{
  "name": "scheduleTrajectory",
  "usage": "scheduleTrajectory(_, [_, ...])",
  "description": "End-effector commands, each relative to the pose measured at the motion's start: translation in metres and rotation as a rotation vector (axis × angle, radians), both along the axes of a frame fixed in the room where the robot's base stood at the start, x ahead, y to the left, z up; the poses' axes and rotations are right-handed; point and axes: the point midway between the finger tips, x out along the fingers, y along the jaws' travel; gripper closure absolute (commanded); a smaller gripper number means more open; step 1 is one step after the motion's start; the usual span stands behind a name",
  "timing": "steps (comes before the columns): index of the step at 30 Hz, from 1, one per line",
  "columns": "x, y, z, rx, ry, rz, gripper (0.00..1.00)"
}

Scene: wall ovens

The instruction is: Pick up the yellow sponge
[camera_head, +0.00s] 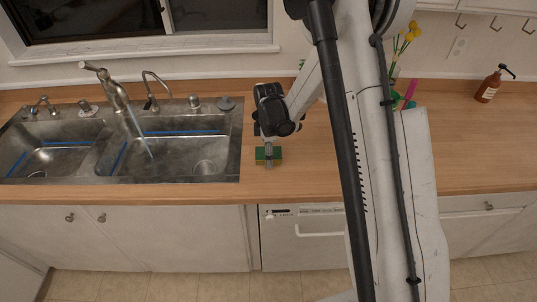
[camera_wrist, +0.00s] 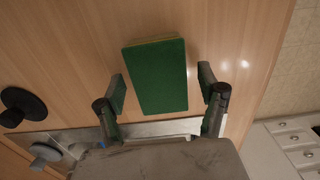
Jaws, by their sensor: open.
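The sponge (camera_wrist: 158,80) lies on the wooden counter, with a green top face and a thin yellow edge at its far side in the wrist view. In the head view the sponge (camera_head: 262,154) is a small green and yellow block just right of the sink, partly covered by my gripper. My gripper (camera_wrist: 162,87) is open, with one finger on each side of the sponge's near part and a visible gap to each. In the head view my gripper (camera_head: 268,160) is right at the sponge. The exact height of the fingertips above the counter cannot be told.
A double steel sink (camera_head: 165,155) with running water is left of the sponge. A brown soap bottle (camera_head: 488,86) and yellow flowers (camera_head: 405,40) stand at the right back. The counter (camera_head: 310,175) around the sponge is clear; its front edge is close.

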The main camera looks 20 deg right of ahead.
Motion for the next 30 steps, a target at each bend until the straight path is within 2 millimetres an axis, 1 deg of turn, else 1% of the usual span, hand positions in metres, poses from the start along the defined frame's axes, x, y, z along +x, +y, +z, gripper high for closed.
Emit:
scheduleTrajectory(4, [0.0001,-0.0001,-0.0067,0.0,0.0,0.0,0.29])
scheduleTrajectory(11, [-0.0001,-0.0002,-0.0074,0.0,0.0,0.0,0.29])
scheduleTrajectory(21, [-0.0001,-0.0002,-0.0071,0.0,0.0,0.0,0.73])
scheduleTrajectory(30, [-0.0001,-0.0002,-0.0056,0.0,0.0,0.0,0.73])
